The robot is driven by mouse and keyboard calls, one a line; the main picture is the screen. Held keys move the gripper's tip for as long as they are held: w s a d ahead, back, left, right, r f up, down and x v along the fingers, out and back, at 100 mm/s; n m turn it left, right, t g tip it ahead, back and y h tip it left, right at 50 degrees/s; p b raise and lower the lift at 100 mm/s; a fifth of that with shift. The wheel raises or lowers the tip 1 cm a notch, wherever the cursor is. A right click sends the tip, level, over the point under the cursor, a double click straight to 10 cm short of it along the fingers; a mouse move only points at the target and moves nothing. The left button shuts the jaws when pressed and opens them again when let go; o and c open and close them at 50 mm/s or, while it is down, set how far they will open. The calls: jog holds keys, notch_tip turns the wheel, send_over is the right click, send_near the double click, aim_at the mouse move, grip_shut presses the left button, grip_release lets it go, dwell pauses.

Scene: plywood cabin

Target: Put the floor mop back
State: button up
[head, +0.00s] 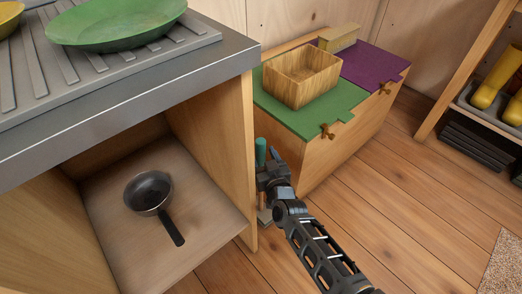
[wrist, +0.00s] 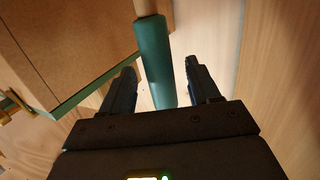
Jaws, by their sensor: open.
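The floor mop's handle shows as a teal grip (head: 261,152) beside the counter's side panel, in the gap next to the wooden chest. In the wrist view the teal grip (wrist: 152,58) has a light wooden section above it and runs down between my two fingers. My gripper (head: 266,176) is at the handle, with its fingers open on either side of it; the wrist view shows a gap between the grip and the right finger (wrist: 160,72). The lower part of the mop is mostly hidden behind my gripper and arm.
A pan (head: 149,190) lies in the open cupboard. A shelf (head: 470,65) with yellow boots stands right. Plank floor (head: 400,190) is clear.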

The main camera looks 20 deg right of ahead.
jog(key=s+r+p, duration=0.1)
jog(key=s+p, duration=0.3)
jog(key=s, duration=0.6)
jog(key=shift+a, duration=0.4)
jog(key=shift+s, duration=0.1)
jog(key=s+d+r+n+y, duration=0.1)
jog(key=s+d+r, duration=0.15)
jog(key=s, duration=0.85)
jog(key=s+d+r, duration=0.1)
jog(key=s+r, duration=0.3)
jog(key=s, duration=0.7)
jog(key=s+a+r+g, duration=0.2)
jog(key=s+r, duration=1.4)
jog(key=r, duration=0.4)
jog(key=shift+a, duration=0.2)
jog(key=shift+c, duration=0.2)
